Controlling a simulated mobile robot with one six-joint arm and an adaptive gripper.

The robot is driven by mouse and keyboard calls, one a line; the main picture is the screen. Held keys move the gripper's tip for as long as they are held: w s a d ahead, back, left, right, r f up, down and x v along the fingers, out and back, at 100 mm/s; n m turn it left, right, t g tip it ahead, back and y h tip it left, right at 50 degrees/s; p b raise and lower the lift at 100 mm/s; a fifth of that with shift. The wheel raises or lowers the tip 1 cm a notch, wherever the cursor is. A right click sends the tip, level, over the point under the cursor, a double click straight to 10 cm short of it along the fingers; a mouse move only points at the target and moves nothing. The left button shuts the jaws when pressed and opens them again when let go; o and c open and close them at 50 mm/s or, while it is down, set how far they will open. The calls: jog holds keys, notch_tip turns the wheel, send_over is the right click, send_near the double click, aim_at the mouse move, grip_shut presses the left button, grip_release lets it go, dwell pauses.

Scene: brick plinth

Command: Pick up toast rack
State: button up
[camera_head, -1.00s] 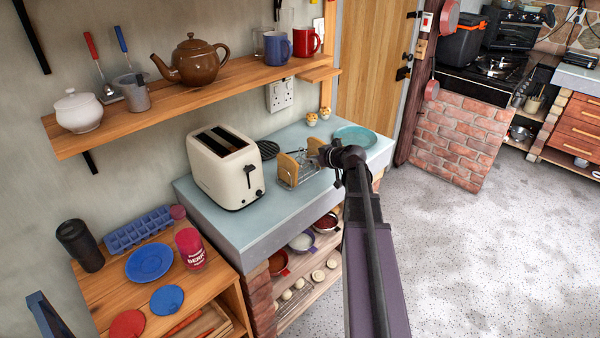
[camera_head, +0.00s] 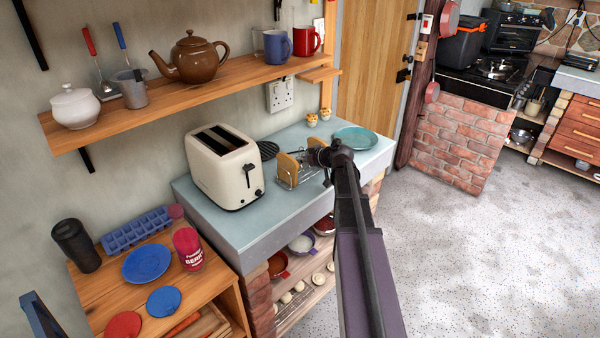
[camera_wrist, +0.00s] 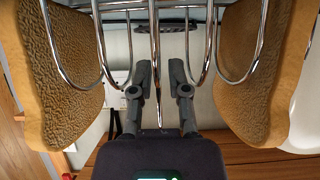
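The toast rack (camera_head: 298,178) is a wire rack on the pale blue worktop, right of the cream toaster. It holds toast slices (camera_head: 287,167), and my arm's end partly hides its right side. In the wrist view the rack's chrome wire loops (camera_wrist: 205,55) are very close, with one slice of toast (camera_wrist: 62,75) at left and another (camera_wrist: 262,75) at right. My gripper (camera_wrist: 160,68) is between the slices. Its two fingers stand apart, with a middle wire loop showing between them. I cannot tell whether they touch the wire.
The cream toaster (camera_head: 224,168) stands close left of the rack. A teal plate (camera_head: 356,138) lies behind it to the right, and two small egg-like items (camera_head: 318,117) stand at the back. A wooden shelf (camera_head: 215,93) runs above the worktop. The floor at right is clear.

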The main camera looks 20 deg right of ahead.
grip_shut()
jog(key=shift+r, duration=0.2)
jog(key=shift+r+p, duration=1.55)
jog(key=shift+p, duration=0.2)
jog(key=shift+s+r, duration=0.1)
jog(key=shift+r, duration=0.05)
jog(key=s+r+p, duration=0.1)
jog(key=s, duration=1.4)
jog(key=shift+s+a, duration=0.4)
jog(key=shift+a, duration=0.05)
jog(key=shift+r, duration=0.1)
